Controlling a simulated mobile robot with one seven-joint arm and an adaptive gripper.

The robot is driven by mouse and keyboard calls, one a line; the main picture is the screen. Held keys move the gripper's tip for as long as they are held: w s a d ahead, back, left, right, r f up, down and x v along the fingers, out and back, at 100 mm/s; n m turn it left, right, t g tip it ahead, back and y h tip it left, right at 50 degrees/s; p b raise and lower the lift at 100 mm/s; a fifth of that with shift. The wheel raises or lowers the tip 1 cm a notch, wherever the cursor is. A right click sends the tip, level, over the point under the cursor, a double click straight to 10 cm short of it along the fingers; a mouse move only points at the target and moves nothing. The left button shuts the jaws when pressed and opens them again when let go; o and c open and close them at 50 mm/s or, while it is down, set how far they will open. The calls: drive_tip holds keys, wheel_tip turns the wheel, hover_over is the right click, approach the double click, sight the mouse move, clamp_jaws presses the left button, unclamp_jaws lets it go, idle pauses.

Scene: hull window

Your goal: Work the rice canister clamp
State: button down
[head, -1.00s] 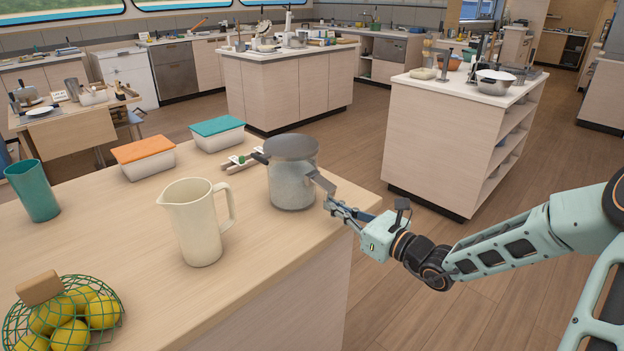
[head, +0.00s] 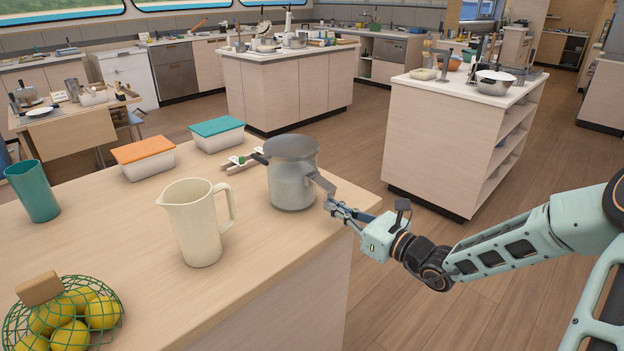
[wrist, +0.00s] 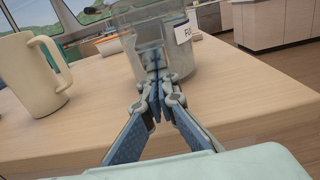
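The rice canister (head: 292,187) is a clear, greyish jar with a dark round lid (head: 291,146), upright near the counter's right edge. In the wrist view the canister (wrist: 181,62) fills the top middle, its label partly cut off. Its clamp (head: 322,182) is a grey flap sticking out and down from the lid rim on the right side. My gripper (head: 330,204) is at the clamp, just below the flap's outer end. In the wrist view my gripper (wrist: 155,82) has its fingers together against the clamp area. I cannot tell whether a thin part of the clamp is between them.
A cream pitcher (head: 195,225) stands left of the canister. Behind are containers with orange (head: 142,150) and teal (head: 217,126) lids. A teal cup (head: 34,192) and a wire basket of lemons (head: 65,312) are at left. The counter (head: 120,232) is bare between them.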

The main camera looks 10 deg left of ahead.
sight(333, 191)
drive_tip(key=shift+r, duration=0.1)
drive_tip(key=shift+s+d+r+p, duration=0.3)
drive_tip(key=shift+d+r+p, duration=0.15)
drive_tip(key=shift+p, duration=0.3)
drive_tip(key=shift+r, duration=0.2)
drive_tip(key=shift+s+d+r+p, duration=0.2)
drive_tip(key=shift+r+p, duration=0.3)
drive_tip(key=shift+p, duration=0.3)
drive_tip(key=shift+r, duration=0.15)
drive_tip(key=shift+s+d+r+p, duration=0.15)
drive_tip(key=shift+d+r+p, duration=0.05)
drive_tip(key=shift+r+p, duration=0.5)
drive_tip(key=shift+f, duration=0.15)
drive_tip(key=shift+r, duration=0.2)
